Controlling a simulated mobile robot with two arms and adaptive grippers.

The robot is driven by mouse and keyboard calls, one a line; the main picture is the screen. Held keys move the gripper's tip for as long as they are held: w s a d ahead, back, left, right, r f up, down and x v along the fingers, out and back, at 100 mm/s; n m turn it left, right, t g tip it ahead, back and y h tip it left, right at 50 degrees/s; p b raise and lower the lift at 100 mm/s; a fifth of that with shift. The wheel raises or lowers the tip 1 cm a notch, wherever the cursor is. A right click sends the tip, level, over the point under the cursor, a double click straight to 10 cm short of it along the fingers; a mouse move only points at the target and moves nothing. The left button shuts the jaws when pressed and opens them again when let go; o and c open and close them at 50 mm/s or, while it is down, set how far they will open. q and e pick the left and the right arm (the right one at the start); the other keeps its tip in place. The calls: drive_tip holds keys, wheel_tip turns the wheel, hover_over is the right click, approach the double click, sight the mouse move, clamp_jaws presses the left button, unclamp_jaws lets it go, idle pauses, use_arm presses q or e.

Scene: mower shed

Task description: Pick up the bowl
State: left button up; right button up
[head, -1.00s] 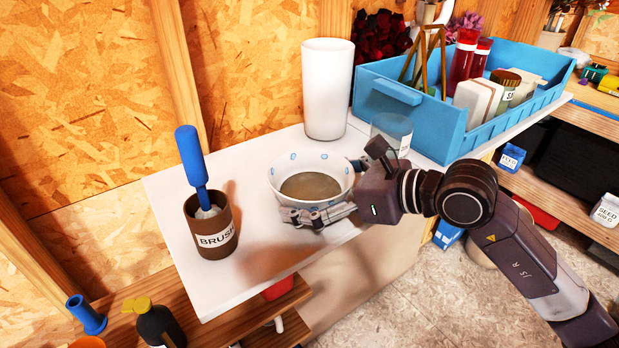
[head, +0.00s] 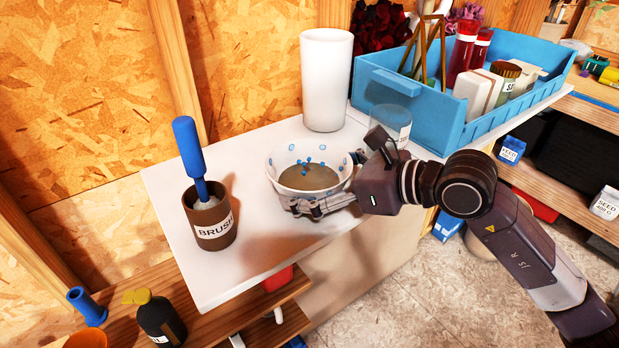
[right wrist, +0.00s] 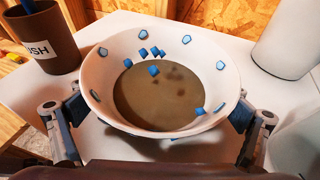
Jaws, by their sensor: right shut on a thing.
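The bowl (head: 283,179) is white with blue marks on its wall and a brown inside. It is over the white tabletop (head: 235,262), and I cannot tell whether it touches it. Small blue bits show inside it; in the right wrist view the bowl (right wrist: 110,62) fills the middle. My right gripper (head: 318,206) reaches in from the right and is shut on the bowl, with a finger on each side in the right wrist view (right wrist: 160,118). Its underside is hidden. My left gripper is not in view.
A brown brush cup (head: 214,228) with a blue-handled brush stands left of the bowl. A tall white vase (head: 325,80) stands behind it. A clear jar (head: 391,120) and a blue crate (head: 470,132) with bottles are at right. The front of the tabletop is clear.

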drive_tip(key=shift+r, duration=0.3)
